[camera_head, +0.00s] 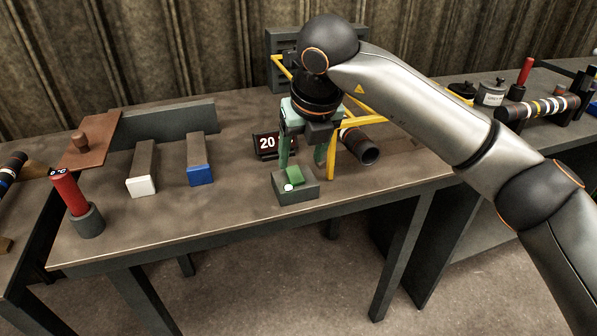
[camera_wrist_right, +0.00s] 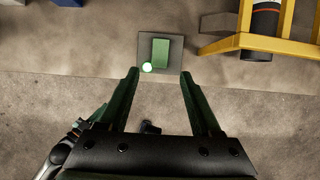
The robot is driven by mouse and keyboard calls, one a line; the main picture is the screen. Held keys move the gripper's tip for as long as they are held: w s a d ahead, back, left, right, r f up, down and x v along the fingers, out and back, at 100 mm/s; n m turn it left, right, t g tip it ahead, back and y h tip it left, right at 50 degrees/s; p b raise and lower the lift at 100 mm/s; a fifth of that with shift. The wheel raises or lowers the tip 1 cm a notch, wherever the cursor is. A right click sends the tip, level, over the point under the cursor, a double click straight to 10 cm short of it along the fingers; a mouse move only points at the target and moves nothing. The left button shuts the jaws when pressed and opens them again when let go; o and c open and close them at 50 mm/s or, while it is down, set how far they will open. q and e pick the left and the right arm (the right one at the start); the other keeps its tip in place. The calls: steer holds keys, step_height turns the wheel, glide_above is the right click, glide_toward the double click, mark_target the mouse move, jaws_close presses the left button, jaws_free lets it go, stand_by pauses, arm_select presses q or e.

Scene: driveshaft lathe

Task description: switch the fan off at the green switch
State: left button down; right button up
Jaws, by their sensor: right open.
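The green switch (camera_head: 294,176) sits on a small dark box (camera_head: 298,192) near the front edge of the table. A small lit white-green lamp (camera_head: 288,187) shows beside the switch. In the right wrist view the switch (camera_wrist_right: 161,49) lies ahead of the fingertips, between their lines, with the lamp (camera_wrist_right: 147,66) at its lower left. My right gripper (camera_head: 303,163) is open and empty, its green fingers pointing down close to the switch; it also shows in the right wrist view (camera_wrist_right: 158,72). I cannot tell whether a finger touches it. My left gripper is out of view.
A blue-ended block (camera_head: 200,174), a white-ended block (camera_head: 142,184) and a red-handled tool (camera_head: 70,193) are at left. Bare tabletop lies between.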

mark_target(296, 177)
steer(key=x, duration=0.5)
steer(key=shift+w+a+f, duration=0.1)
steer(key=shift+f, duration=0.25)
steer(key=shift+c, duration=0.3)
jaws_close()
